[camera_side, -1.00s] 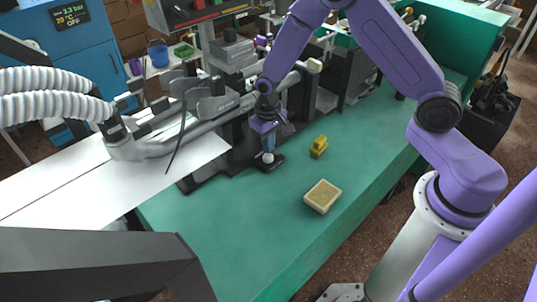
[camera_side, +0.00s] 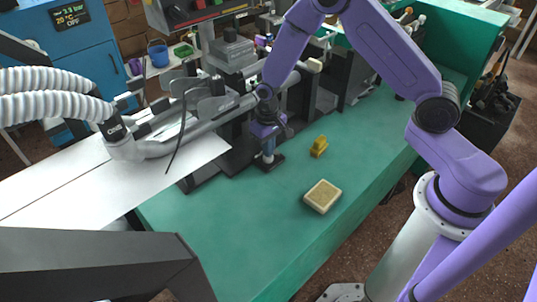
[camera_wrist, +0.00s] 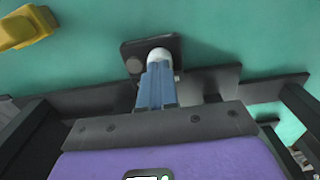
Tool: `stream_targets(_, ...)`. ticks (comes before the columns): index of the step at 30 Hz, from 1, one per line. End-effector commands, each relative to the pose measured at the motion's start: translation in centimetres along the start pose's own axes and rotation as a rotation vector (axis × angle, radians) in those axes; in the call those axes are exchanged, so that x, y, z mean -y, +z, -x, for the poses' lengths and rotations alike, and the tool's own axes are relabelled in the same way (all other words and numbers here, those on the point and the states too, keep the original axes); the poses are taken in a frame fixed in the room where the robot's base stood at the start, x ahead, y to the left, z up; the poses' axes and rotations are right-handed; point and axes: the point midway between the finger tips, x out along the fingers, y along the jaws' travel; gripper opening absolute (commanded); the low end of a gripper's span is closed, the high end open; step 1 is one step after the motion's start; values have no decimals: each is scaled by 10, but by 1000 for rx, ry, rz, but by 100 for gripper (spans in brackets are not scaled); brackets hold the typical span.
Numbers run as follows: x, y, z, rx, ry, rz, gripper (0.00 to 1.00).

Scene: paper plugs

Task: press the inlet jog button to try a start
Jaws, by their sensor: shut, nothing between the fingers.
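A small black button box (camera_side: 277,163) sits on the green bench top beside the machine, and it also shows in the wrist view (camera_wrist: 133,48). A pale rounded piece (camera_wrist: 160,52) shows over the box at the end of my blue fingers; I cannot tell whether it is a button cap or my fingertips. A grey round button (camera_wrist: 134,66) is on the box to its left. My gripper (camera_side: 267,155) is shut and empty, pointing down over the box. It also shows in the wrist view (camera_wrist: 158,68). Contact or pressing depth cannot be told.
A yellow block-like object (camera_side: 319,147) stands on the bench right of the box. A cream-rimmed sponge-like pad (camera_side: 322,196) lies nearer the front. Dark machine rails stand close to my gripper. The green bench top (camera_side: 240,220) is clear in front.

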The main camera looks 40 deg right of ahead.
Motion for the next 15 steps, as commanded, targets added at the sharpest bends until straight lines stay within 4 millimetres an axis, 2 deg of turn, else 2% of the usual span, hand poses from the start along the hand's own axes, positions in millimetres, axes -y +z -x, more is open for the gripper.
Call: stream_targets(15, 0, 0, -8, 0, 0, 0, 0)
